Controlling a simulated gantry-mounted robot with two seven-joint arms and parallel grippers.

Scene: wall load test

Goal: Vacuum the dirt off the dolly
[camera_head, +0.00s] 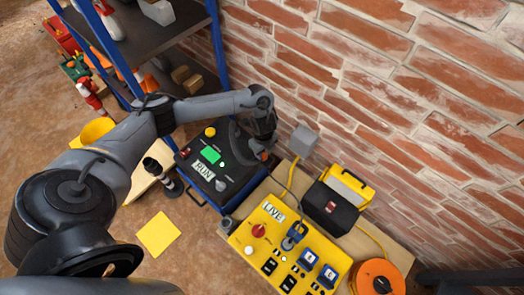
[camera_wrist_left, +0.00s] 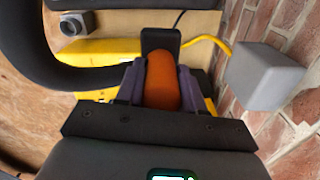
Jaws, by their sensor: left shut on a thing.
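My left gripper (camera_head: 264,146) is at the wall side of a black machine (camera_head: 215,168) with a green screen and a "RUN" label. In the left wrist view, its two fingers (camera_wrist_left: 160,82) are shut on an orange grip (camera_wrist_left: 163,78), with a black part beyond it. A thick black hose (camera_wrist_left: 62,75) curves at the left of that view. In the head view, the hose partly shows beside the gripper. Whether the grip is the vacuum's handle I cannot tell. I cannot make out a dolly or dirt. My right gripper is not in view.
A yellow "LIVE" power panel (camera_head: 290,248) lies on a wooden board, near a black and yellow toolbox (camera_head: 335,203) and an orange cable reel (camera_head: 377,277). A grey wall box (camera_head: 302,141) is near the gripper. A blue-framed shelf (camera_head: 165,32) stands behind. A yellow sheet (camera_head: 158,234) lies on the floor.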

